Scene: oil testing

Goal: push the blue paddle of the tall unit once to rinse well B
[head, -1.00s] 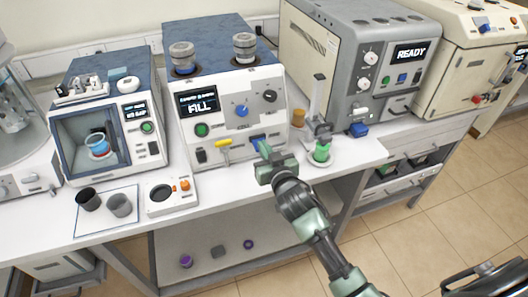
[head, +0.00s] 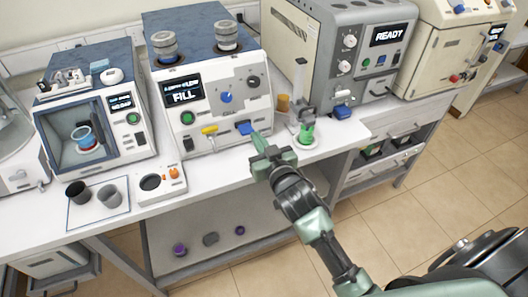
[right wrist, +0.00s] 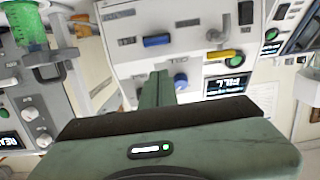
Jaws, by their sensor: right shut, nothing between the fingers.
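The tall unit (head: 212,95) is a white box with a blue-grey top, a screen reading FILL, a green button and knobs. Its blue paddle (head: 244,128) sticks out low on the front, right of a yellow paddle (head: 209,130). My right gripper (head: 259,143) is shut and empty, its tips just in front of and slightly right of the blue paddle. In the right wrist view, which is upside down, the blue paddle (right wrist: 157,41) shows beyond the shut fingertips (right wrist: 155,78), with a small gap seen. My left gripper is out of view.
A green-filled cylinder (head: 307,132) stands close right of the gripper. A small panel with an orange knob (head: 174,173) lies front left. The READY machine (head: 356,60) is at right.

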